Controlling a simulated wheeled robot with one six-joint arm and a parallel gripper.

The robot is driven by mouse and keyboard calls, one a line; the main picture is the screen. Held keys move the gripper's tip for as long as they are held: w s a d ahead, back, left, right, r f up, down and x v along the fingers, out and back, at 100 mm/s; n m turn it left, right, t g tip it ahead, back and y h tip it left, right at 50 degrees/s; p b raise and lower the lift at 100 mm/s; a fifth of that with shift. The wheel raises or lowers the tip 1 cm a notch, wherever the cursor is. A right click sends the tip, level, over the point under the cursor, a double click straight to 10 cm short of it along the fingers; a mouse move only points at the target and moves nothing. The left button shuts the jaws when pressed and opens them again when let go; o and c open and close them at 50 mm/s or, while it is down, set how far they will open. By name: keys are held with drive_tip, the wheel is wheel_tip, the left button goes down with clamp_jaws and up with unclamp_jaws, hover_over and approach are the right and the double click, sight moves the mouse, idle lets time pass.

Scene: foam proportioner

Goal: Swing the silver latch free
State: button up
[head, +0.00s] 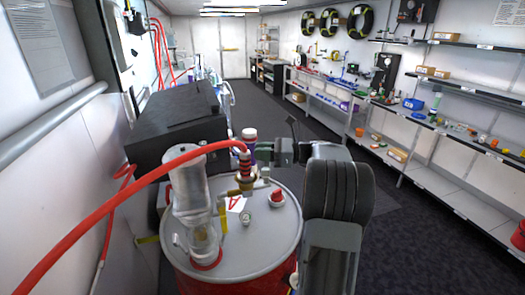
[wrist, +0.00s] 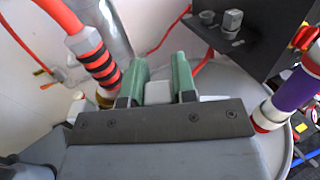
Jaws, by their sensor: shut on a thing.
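My gripper (head: 263,158) is above the red drum's grey lid, just right of the hose coupling. Its green fingers (wrist: 159,84) are shut on a pale silver piece, which I take to be the silver latch (wrist: 157,93). Only a small part of the latch shows between the fingers; my gripper body hides the rest. The coupling (head: 245,168), with red and black bands, stands at the end of a red hose and also shows left of the fingers in the wrist view (wrist: 98,62). I cannot tell how far the latch is turned.
A clear cylinder (head: 190,195) stands on the left of the drum lid (head: 262,258). A red-based cap (head: 277,198) sits on the lid. A black box (head: 180,120) is behind the drum. A purple-and-white container (wrist: 293,92) is close on the right. Shelves (head: 450,120) line the right wall.

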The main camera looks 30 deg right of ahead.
drive_tip(key=o, duration=0.9)
drive_tip(key=b+v, duration=0.3)
drive_tip(key=v, duration=1.1)
drive_tip(key=shift+w+a, duration=0.1)
